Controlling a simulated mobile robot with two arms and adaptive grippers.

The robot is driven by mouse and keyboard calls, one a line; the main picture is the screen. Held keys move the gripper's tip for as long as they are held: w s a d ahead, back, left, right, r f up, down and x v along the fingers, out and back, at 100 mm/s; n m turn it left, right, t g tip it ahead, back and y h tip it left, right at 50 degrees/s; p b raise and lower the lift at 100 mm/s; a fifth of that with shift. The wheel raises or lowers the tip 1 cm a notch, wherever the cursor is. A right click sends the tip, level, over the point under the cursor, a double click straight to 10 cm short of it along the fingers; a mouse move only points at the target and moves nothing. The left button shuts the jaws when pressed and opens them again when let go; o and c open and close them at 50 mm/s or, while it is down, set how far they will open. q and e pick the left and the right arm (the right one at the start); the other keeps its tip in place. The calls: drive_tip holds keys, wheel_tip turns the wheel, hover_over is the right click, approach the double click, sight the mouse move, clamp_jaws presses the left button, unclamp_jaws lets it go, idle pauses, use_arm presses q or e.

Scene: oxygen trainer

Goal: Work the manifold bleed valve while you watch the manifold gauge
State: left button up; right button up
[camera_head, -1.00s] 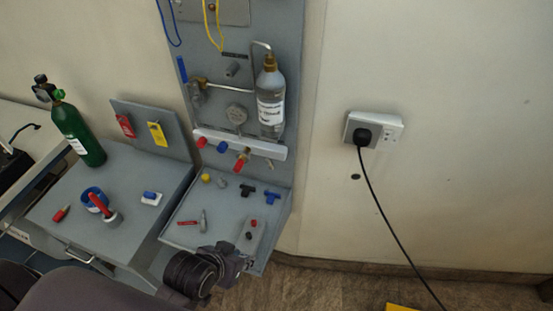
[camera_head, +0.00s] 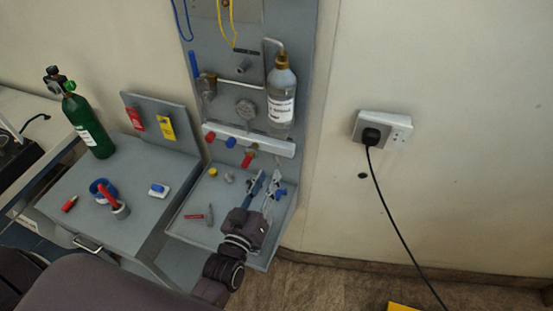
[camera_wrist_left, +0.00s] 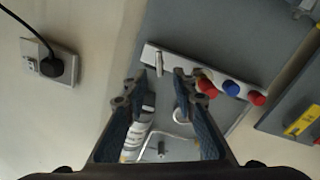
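The white manifold bar (camera_head: 262,145) crosses the upright grey panel and carries a red knob (camera_head: 208,137), a blue knob (camera_head: 231,142) and a red-handled valve (camera_head: 248,159). I cannot tell which fitting is the bleed valve. A small metal stem (camera_wrist_left: 159,63) stands at one end of the bar in the left wrist view. My right gripper is not in view.
A labelled clear bottle (camera_head: 281,104) hangs above the bar's right end. The tray (camera_head: 187,232) holds small fittings, some hidden by my gripper. A green cylinder (camera_head: 92,128) stands on the left bench. A wall socket (camera_head: 397,128) with a black cable is to the right.

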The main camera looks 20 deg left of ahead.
sight(276, 161)
use_arm(q)
drive_tip(key=shift+w+d+p, duration=0.15)
drive_tip(key=shift+w+p, duration=0.75)
drive_tip(key=shift+w, duration=2.95)
drive_tip(key=shift+c, duration=0.5)
clamp_jaws()
